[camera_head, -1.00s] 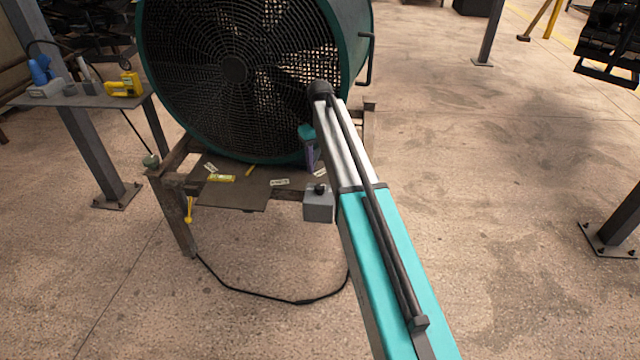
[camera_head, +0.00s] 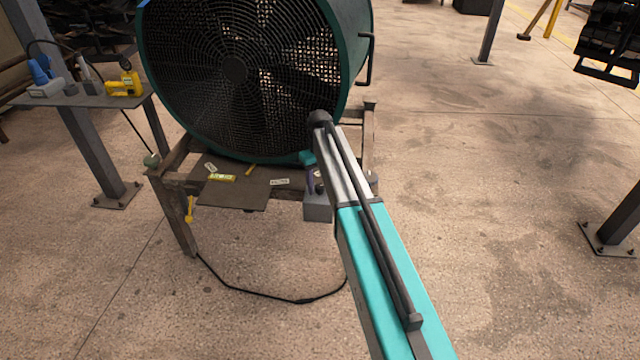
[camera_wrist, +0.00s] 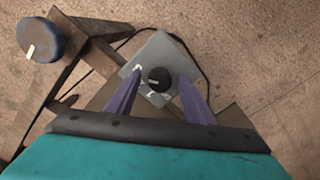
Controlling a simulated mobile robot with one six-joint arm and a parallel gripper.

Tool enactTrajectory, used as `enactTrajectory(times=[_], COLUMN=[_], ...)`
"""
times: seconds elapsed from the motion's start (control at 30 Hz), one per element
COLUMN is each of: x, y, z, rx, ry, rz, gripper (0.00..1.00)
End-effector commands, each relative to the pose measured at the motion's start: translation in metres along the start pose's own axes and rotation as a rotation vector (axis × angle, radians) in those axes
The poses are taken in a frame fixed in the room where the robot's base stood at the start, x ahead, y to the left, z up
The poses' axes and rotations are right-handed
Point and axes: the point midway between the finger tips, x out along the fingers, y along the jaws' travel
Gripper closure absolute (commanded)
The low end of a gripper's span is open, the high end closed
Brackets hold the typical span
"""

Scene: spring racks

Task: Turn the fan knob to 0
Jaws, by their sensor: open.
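The fan (camera_head: 235,70) is a large drum with a dark grille and a teal rim on a metal stand. Its grey control box (camera_head: 317,207) is at the stand's front right, partly hidden by my gripper and arm. In the wrist view the black round fan knob (camera_wrist: 159,79) with a light pointer mark sits on the box's grey face (camera_wrist: 168,50). White markings surround the knob, too small to read. My gripper (camera_wrist: 160,87) is open, its two purple fingers on either side of the knob. I cannot tell whether they touch it. It also shows in the head view (camera_head: 314,182).
A blue round knob-like part (camera_wrist: 41,40) shows at the wrist view's upper left. A side table (camera_head: 75,97) with a yellow tool (camera_head: 125,86) stands left. A black cable (camera_head: 290,300) lies on the floor.

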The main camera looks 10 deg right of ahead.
Motion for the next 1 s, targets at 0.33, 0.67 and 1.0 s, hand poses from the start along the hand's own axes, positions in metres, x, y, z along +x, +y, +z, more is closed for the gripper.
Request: enactTrajectory(times=[0.33, 0.67, 1.0], x=[-0.0001, -0.0006, -0.0015], y=[0.0013, 0.0018, 0.0022], z=[0.0005, 0.0004, -0.0002], rx=[0.001, -0.017, -0.154], ry=[0.000, 0.000, 0.000], rz=[0.000, 0.001, 0.002], gripper=[0.88, 0.93, 0.93])
